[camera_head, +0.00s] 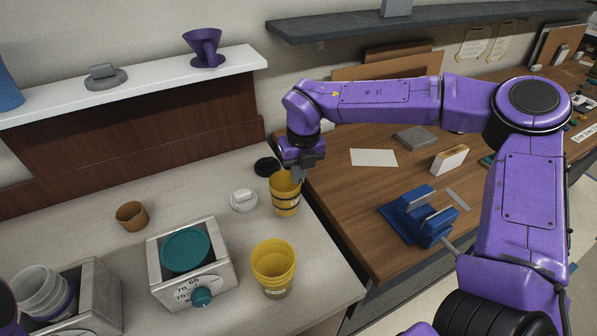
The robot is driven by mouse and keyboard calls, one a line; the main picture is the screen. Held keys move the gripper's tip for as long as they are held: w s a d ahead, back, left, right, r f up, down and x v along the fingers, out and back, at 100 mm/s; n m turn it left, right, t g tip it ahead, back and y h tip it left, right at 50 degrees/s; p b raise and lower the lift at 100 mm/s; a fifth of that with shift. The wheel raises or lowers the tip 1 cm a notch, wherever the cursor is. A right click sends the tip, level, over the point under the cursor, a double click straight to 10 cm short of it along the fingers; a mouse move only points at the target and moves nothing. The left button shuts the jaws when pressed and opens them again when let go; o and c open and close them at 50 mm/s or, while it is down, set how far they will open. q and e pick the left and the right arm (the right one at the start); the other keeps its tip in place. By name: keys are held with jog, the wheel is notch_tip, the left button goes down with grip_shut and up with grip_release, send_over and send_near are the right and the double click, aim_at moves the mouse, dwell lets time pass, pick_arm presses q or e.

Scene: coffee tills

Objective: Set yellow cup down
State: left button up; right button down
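A yellow cup (286,200) with a dark band is upright near the right edge of the pale counter (330,275). My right gripper (297,174) reaches down from above to its rim and appears shut on the rim's right side. The fingertips are partly hidden, and I cannot tell whether the cup's base touches the counter. A second yellow cup (274,262), apparently a stack, stands nearer on the same counter, apart from the gripper. My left gripper is not in view.
A black lid (267,167) and a grey-white round piece (243,201) lie left of the held cup. A metal scale-like box (212,290) with a teal top and a brown cup (131,216) stand further left. A wooden desk (345,205) adjoins on the right, with a blue stand (415,222).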

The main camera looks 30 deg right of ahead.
jog(key=shift+f+b, duration=0.85)
jog(key=shift+f, duration=0.55)
jog(key=c, duration=1)
grip_release()
jog(key=shift+o, duration=0.2)
notch_tip(320, 180, up, 8)
jog(key=p, duration=0.7)
jog(key=shift+r, duration=0.15)
